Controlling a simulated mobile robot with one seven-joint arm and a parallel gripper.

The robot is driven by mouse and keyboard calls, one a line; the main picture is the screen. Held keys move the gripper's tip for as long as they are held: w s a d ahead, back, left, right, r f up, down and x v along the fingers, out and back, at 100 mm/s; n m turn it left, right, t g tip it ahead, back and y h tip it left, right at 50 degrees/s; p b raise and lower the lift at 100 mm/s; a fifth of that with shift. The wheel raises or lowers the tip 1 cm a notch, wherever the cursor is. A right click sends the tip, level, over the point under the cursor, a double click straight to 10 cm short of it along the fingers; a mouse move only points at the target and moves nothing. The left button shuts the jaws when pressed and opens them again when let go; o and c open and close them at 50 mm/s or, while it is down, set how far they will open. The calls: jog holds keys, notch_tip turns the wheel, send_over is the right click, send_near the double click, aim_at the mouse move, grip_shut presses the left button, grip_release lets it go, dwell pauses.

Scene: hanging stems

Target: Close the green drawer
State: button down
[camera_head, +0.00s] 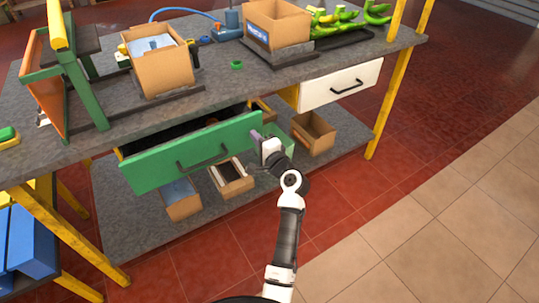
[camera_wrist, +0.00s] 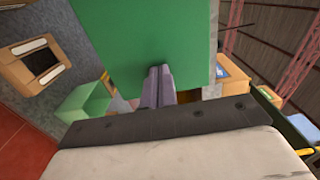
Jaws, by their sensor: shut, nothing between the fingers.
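The green drawer (camera_head: 150,172) is pulled out from under the workbench, with a dark handle (camera_head: 203,163) on its front and a dark interior showing behind it. My gripper (camera_head: 257,135) is at the right end of the drawer front, its fingers together with nothing between them. In the wrist view the green panel (camera_wrist: 125,30) fills the upper middle, and the two grey fingertips (camera_wrist: 160,70) lie against or just in front of it. I cannot tell whether they touch.
The grey workbench (camera_head: 215,78) carries boxes, green produce and a green-orange frame. A white drawer (camera_head: 318,92) to the right looks shut. Below, the shelf holds cardboard boxes, including one at the right (camera_head: 313,135). Tiled floor on the right (camera_head: 430,225) is clear.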

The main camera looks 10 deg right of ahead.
jog(key=b+x, duration=0.1)
jog(key=x, duration=0.5)
jog(key=shift+w, duration=0.15)
jog(key=shift+w+a, duration=0.1)
jog(key=shift+w, duration=0.1)
jog(key=shift+r, duration=0.3)
jog(key=shift+a, duration=0.1)
